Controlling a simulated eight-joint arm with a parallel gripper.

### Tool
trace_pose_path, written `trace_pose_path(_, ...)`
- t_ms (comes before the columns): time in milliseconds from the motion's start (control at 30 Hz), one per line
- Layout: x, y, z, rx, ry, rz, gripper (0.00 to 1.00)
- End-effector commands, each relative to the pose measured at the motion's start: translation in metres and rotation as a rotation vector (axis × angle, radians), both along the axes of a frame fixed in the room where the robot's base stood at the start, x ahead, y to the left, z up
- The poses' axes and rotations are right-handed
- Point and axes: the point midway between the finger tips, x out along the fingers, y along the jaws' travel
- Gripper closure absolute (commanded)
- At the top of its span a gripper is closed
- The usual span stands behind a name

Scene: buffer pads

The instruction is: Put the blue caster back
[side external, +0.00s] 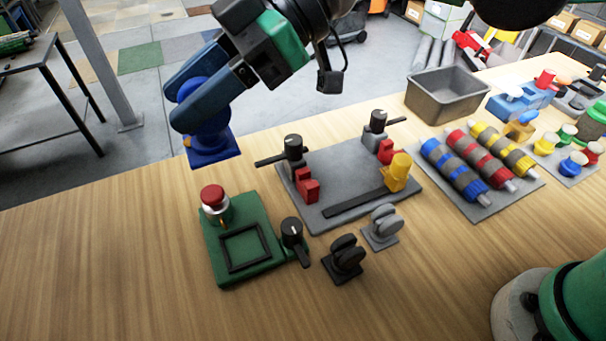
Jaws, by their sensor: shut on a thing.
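My gripper (193,102) is at the upper left, shut on the blue caster (212,152). The caster hangs with its square base plate downward, slightly tilted; its wheel is mostly hidden between the dark blue fingers. It is held up in the air, and in the picture it appears over the table's back-left edge. A black caster (344,260) and a grey caster (382,228) stand side by side on the wooden table at the front centre.
A green base (212,246) has a red button (213,196), a black square outline and a black knob (292,236). Behind stands a grey plate (345,165) with clamps. A roller rack (500,205) and grey bin (447,95) are right. The table's left is clear.

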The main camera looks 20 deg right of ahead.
Motion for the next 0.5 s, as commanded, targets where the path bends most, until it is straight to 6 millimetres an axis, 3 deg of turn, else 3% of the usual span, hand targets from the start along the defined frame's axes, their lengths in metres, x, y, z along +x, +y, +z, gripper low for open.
trace_pose_path(167, -0.031, -0.005, -0.001, -0.024, 0.0, 0.204, 1.0)
trace_pose_path(400, -0.09, -0.028, -0.006, -0.017, -0.001, 0.632, 1.0)
trace_pose_path(500, -0.103, -0.036, -0.007, -0.004, -0.001, 0.733, 1.0)
